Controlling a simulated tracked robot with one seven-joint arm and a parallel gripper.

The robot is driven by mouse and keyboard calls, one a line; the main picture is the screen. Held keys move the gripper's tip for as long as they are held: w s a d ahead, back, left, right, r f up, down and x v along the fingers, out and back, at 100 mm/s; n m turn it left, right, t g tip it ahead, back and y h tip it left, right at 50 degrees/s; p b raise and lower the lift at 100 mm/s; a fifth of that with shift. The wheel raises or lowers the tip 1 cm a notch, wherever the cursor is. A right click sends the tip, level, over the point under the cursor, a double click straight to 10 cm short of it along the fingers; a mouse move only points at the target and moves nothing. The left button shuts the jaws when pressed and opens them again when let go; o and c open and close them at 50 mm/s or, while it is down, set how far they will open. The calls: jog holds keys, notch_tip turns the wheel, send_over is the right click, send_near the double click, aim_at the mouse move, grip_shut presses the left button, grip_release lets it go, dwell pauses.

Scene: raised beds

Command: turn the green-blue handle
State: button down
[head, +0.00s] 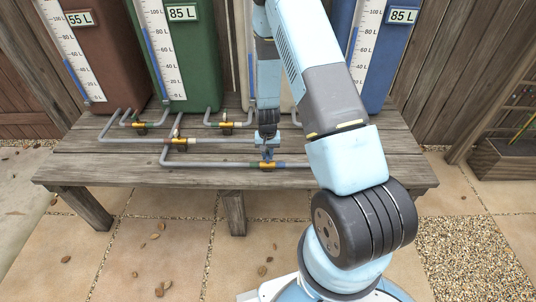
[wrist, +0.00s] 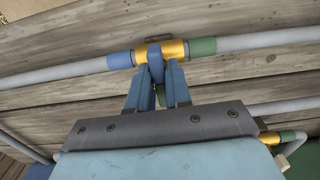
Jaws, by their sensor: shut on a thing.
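The green-blue valve (head: 268,165) has a brass body with a green band on its left and a blue band on its right in the head view. The wrist view shows the same brass body (wrist: 174,50) from the opposite side. Its blue-grey handle (wrist: 156,66) points down the picture from the body, roughly across the pipe. My gripper (wrist: 158,80) is shut on this handle, with one finger on each side. In the head view my gripper (head: 267,152) is directly above the valve and hides most of the handle.
Grey pipes with other brass valves (head: 179,141) run over the wooden table (head: 110,170). A brown tank (head: 95,45), a green tank (head: 190,60) and a blue tank (head: 378,60) stand behind, with a pale tank (head: 286,90) partly hidden by my arm. The table's front left is clear.

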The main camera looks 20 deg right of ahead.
jog(key=c, duration=1.1)
grip_release()
notch_tip(320, 180, up, 14)
jog(key=shift+f, duration=0.15)
